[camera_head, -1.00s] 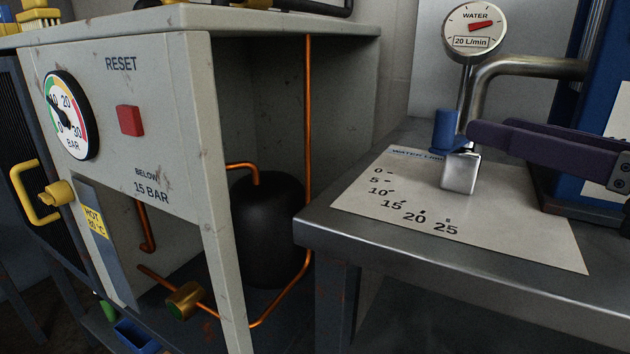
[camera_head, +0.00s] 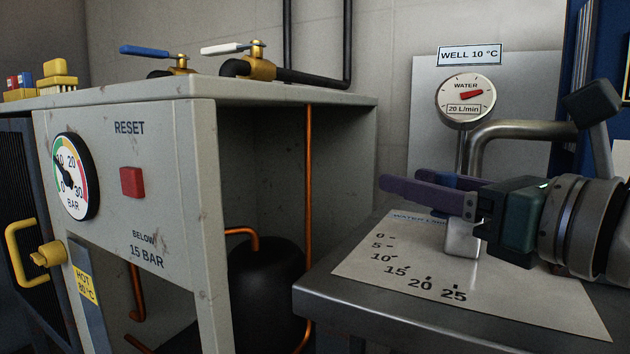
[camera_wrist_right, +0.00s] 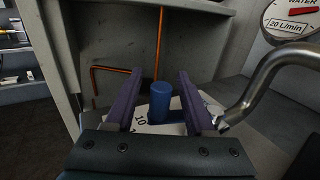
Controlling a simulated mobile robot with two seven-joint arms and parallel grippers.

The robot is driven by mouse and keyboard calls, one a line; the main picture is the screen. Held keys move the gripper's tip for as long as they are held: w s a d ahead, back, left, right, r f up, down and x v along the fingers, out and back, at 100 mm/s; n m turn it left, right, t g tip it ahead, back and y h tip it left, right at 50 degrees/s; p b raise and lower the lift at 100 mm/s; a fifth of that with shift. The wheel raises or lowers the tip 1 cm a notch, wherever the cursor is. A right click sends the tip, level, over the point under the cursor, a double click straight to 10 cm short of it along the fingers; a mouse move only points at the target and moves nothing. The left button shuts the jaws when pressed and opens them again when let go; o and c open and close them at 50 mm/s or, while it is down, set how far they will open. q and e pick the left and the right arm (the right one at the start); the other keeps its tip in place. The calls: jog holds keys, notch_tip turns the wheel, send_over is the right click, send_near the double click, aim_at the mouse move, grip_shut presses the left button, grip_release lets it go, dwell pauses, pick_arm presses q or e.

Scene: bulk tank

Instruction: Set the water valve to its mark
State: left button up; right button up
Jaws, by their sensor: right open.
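The water valve has a silver block (camera_head: 462,240) on a white scale sheet (camera_head: 380,268) marked 0 to 25. Its blue upright handle (camera_wrist_right: 160,102) stands between my right gripper's purple fingers in the right wrist view, with gaps visible on both sides. In the head view the fingers hide most of the handle. My right gripper (camera_head: 402,179) is open, and its fingertips reach past the handle to the left. The round water gauge (camera_head: 465,100) stands behind, with a red needle and a "20 L/min" label. My left gripper is out of view.
The sheet lies on a grey metal bench (camera_head: 330,290). A bent steel pipe (camera_head: 520,130) rises behind my right gripper. A grey cabinet (camera_head: 165,190) with a pressure gauge (camera_head: 76,177) and red reset button (camera_head: 132,182) stands at the left, with copper pipes inside.

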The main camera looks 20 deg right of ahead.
jog(key=shift+w, duration=0.25)
jog(key=shift+c, duration=0.3)
grip_shut()
dwell(1.0)
